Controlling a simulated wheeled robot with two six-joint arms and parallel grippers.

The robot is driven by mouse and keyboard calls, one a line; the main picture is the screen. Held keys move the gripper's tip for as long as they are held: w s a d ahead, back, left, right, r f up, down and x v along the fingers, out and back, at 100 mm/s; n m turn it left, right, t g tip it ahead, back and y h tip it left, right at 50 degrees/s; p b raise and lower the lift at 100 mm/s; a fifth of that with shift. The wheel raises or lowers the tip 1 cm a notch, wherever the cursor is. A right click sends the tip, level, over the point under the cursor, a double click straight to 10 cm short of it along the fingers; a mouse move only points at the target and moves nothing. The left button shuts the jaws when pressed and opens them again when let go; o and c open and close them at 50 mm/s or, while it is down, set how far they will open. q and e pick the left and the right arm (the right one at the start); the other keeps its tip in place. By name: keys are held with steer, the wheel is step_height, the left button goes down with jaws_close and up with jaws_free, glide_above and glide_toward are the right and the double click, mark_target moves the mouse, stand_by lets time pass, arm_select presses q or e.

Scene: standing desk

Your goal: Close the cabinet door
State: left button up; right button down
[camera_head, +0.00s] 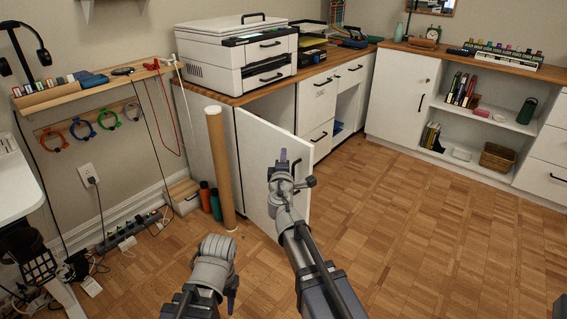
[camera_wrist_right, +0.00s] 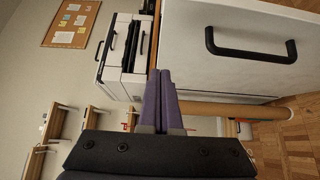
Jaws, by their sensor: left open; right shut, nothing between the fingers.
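The white cabinet door (camera_head: 257,150) stands ajar, swung out from the desk cabinet with its hinge side on the left. Its outer face is towards me. In the right wrist view a white panel (camera_wrist_right: 220,75) with a black bar handle (camera_wrist_right: 250,52) fills the upper right. My right gripper (camera_head: 283,158) is in front of the door near its free edge, with its fingers shut and empty; they also show in the wrist view (camera_wrist_right: 160,76). Contact with the door cannot be told. My left gripper (camera_head: 232,283) is low in front, left of the door; its fingers are mostly hidden.
A tall cardboard tube (camera_head: 220,165) stands left of the door, beside two bottles (camera_head: 210,202). A printer (camera_head: 240,55) sits on the cabinet top. A power strip (camera_head: 120,234) and cables lie on the floor at left. The wooden floor (camera_head: 420,220) on the right is clear.

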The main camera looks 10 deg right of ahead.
mark_target(293, 139)
steer(key=shift+w+d, duration=1.1)
steer(key=shift+w, duration=0.3)
steer(key=shift+w+d, duration=1.05)
steer(key=shift+w, duration=0.3)
